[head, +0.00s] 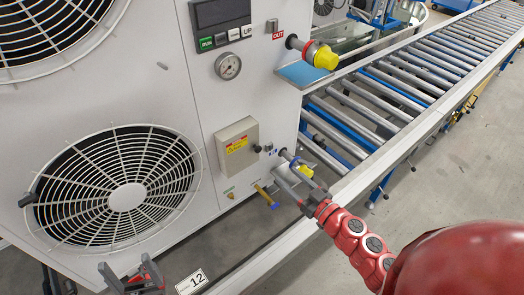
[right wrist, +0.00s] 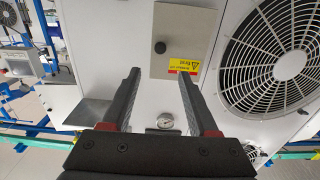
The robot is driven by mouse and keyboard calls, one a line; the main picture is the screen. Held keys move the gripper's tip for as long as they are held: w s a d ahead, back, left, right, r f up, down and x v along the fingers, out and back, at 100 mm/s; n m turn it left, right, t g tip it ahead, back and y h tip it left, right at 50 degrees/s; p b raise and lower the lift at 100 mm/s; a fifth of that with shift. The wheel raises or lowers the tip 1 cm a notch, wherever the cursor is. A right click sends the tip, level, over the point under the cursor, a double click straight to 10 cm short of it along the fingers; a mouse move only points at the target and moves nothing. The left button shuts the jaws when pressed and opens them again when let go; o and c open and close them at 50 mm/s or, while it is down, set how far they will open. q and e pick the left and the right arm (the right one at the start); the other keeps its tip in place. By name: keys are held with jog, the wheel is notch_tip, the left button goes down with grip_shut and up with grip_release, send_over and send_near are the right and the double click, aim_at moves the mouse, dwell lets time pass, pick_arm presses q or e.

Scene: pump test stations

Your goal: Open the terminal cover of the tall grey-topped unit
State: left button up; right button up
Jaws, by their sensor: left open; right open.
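The terminal cover (head: 238,146) is a beige box lid with a yellow and red warning label, on the front of a large white unit (head: 165,105). It looks shut. A dark knob (head: 257,148) sits at its right edge. The unit's top is out of view. My right gripper (head: 279,161) is open and empty, just right of the cover. In the right wrist view, the cover (right wrist: 178,22) and its knob (right wrist: 160,47) appear beyond the open fingers (right wrist: 158,74), apart from them. My left gripper (head: 126,264) is open and empty, low before the lower fan.
Two fan grilles (head: 122,190) fill the unit's left side. A gauge (head: 228,66) and button panel sit above the cover. A yellow-capped pipe (head: 320,56) sticks out at upper right. A roller conveyor (head: 400,88) runs along the right.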

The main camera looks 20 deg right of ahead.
aim_at(259, 150)
jog(key=p+x, duration=0.2)
jog(key=x, duration=1)
jog(key=shift+p, duration=0.3)
jog(key=shift+w+a, duration=0.15)
jog(key=shift+w, duration=0.15)
jog(key=shift+c, duration=0.2)
grip_shut()
dwell(0.4)
